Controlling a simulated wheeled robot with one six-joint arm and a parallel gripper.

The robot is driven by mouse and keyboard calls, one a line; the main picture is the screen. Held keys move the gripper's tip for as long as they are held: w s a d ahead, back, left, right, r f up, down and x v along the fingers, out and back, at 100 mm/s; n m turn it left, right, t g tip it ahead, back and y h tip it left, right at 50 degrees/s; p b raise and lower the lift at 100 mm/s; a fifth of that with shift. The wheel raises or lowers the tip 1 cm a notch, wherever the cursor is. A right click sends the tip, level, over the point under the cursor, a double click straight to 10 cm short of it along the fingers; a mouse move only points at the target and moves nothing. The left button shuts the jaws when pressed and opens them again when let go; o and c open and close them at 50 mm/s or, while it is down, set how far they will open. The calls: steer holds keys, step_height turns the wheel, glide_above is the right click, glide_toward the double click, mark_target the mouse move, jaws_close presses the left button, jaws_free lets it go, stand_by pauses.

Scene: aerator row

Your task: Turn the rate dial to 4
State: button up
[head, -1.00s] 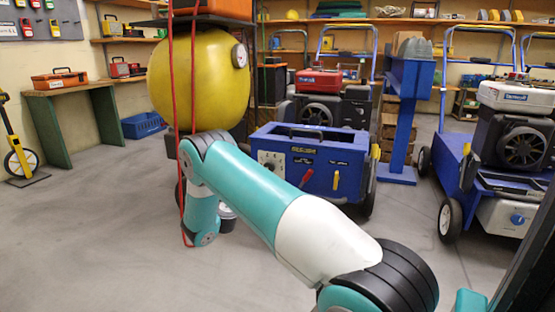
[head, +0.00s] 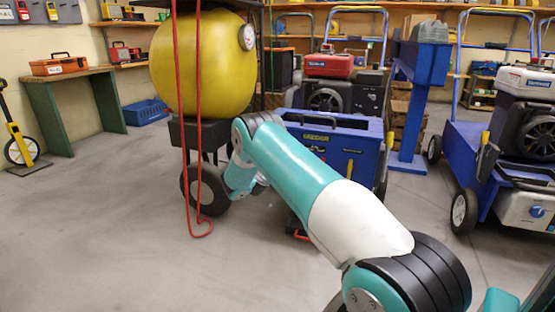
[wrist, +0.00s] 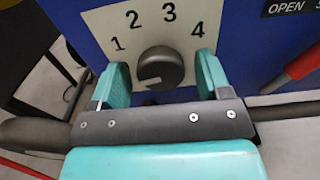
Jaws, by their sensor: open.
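The rate dial is a dark round knob (wrist: 161,68) on a pale plate (wrist: 185,17) marked 1, 2, 3 and 4, on a blue machine. A short white mark on the knob lies at its lower left, below the 1 and away from the 4. My gripper (wrist: 163,65) is open, with one teal finger on each side of the knob; I cannot tell whether they touch it. In the head view the blue machine (head: 345,135) stands behind my arm, which hides the dial and the gripper.
A red lever (wrist: 298,66) by an "OPEN" label is right of the plate. A yellow tank (head: 203,65) with hanging red hoses (head: 197,180) stands left of my arm. A blue cart (head: 462,155) is at the right.

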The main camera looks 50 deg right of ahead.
steer(key=shift+s+d, duration=0.1)
steer(key=c, duration=0.9)
